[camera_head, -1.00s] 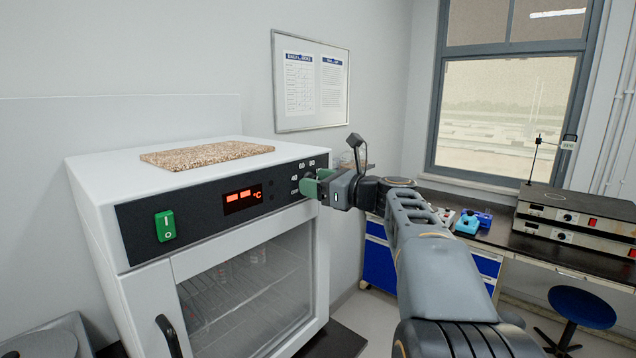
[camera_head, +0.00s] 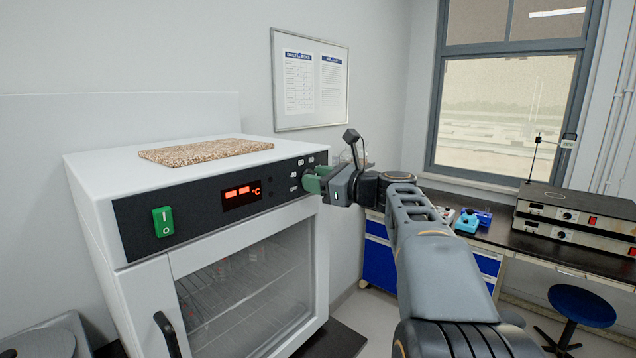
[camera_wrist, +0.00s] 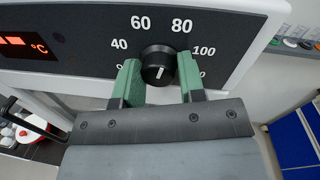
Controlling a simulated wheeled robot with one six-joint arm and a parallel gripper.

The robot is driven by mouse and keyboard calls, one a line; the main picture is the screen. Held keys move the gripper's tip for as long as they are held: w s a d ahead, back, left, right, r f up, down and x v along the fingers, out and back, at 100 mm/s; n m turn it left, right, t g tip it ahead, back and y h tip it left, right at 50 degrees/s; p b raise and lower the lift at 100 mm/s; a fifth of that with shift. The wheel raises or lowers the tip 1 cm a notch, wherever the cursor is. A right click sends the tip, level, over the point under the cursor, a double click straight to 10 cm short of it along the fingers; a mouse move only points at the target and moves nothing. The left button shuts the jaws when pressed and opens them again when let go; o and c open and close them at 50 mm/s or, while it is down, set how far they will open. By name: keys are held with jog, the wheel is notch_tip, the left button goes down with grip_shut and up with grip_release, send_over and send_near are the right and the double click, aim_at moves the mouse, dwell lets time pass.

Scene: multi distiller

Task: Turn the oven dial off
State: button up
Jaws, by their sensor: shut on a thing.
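The white oven (camera_head: 85,200) stands at the left in the head view, with a dark control panel (camera_head: 222,208). Its black round dial (camera_wrist: 158,65) shows in the wrist view, with 40, 60, 80 and 100 printed around it. A short white mark on the dial points down in that view, and the lower labels are partly hidden. My gripper (camera_wrist: 160,82) has its green fingers on the two sides of the dial, shut on it. In the head view my gripper (camera_head: 316,182) covers the dial.
A green power switch (camera_head: 164,222) and a lit red display (camera_head: 241,196) are on the same panel. A speckled board (camera_head: 205,151) lies on the oven. The glass door (camera_head: 247,290) is closed. A dark bench with instruments (camera_head: 570,228) stands at the right.

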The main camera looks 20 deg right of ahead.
jog(key=shift+a+f+n+t+h+b, duration=0.15)
jog(key=shift+n+h+b, duration=0.4)
jog(key=shift+n+b, duration=2.65)
jog(key=shift+f+n+t+h+b, duration=0.1)
jog(key=shift+n+h+b, duration=0.5)
jog(key=shift+n+b, duration=2.55)
jog(key=shift+a+f+n+t+h+b, duration=0.15)
jog(key=shift+n+h+b, duration=0.7)
jog(key=shift+n, duration=4.3)
jog(key=shift+s+d+r+y+b, duration=0.1)
jog(key=shift+r+y+b, duration=0.1)
jog(key=shift+y+b, duration=0.15)
jog(key=o, duration=0.8)
jog(key=shift+o, duration=0.4)
jog(key=shift+r, duration=0.1)
jog(key=shift+s, duration=0.1)
jog(key=b+v, duration=0.1)
jog(key=v, duration=1.2)
jog(key=shift+s+b, duration=0.3)
jog(key=shift+b, duration=0.05)
jog(key=shift+d, duration=0.1)
